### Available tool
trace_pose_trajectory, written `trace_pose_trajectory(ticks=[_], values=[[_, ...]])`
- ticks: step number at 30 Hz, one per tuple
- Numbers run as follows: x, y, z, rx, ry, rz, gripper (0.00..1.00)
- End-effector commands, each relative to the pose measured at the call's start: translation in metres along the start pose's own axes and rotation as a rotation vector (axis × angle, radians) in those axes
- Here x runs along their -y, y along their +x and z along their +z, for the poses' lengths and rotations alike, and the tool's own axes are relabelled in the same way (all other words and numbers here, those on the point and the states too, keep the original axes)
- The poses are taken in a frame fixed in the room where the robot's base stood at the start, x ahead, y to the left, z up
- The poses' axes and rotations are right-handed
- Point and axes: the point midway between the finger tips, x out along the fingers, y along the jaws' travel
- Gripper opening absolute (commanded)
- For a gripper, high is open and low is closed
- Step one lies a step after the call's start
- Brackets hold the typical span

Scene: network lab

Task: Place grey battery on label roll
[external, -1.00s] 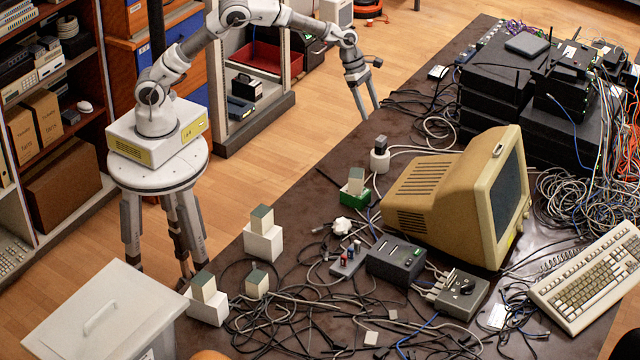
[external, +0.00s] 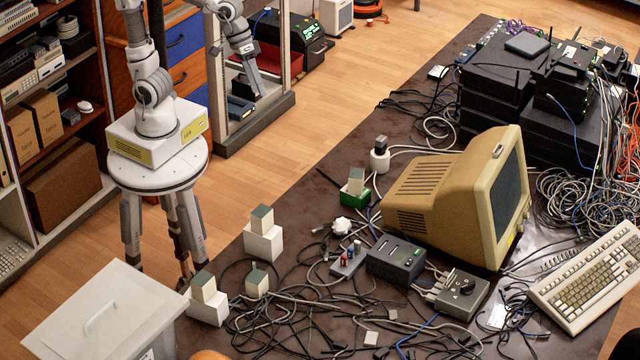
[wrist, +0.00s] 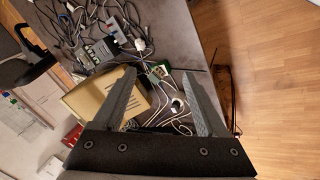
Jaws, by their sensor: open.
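A small dark grey block, which looks like the grey battery (external: 381,142), stands upright on top of a short white round piece, which looks like the label roll (external: 380,161), near the table's far left edge. The white piece also shows in the wrist view (wrist: 177,104), where the block is too small to make out well. My gripper (external: 258,93) is open and empty, off the table to the left and well apart from both. Its two spread fingers also show in the wrist view (wrist: 160,74).
A beige monitor (external: 425,200) stands right of the roll. A green-based block (external: 355,187) is in front of it. White blocks with grey-green tops (external: 262,235) stand along the left edge. Cables and a dark box (external: 395,262) fill the front. Open floor lies beyond the table's left edge.

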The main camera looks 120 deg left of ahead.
Motion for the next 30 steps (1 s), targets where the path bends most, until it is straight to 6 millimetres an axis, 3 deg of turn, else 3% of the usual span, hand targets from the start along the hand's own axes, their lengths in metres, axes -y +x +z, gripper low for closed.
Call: trace_pose_trajectory(ticks=[1, 6, 12, 18, 30], values=[[0.005, -0.013, 0.019, -0.014, 0.12, 0.016, 0.75], [0.035, -0.026, 0.073, -0.041, 0.539, 0.013, 0.75], [0.066, -0.029, 0.109, -0.074, 0.893, -0.002, 0.75], [0.077, -0.028, 0.12, -0.086, 1.019, -0.011, 0.75], [0.074, -0.037, 0.118, -0.086, 1.02, -0.012, 0.75]])
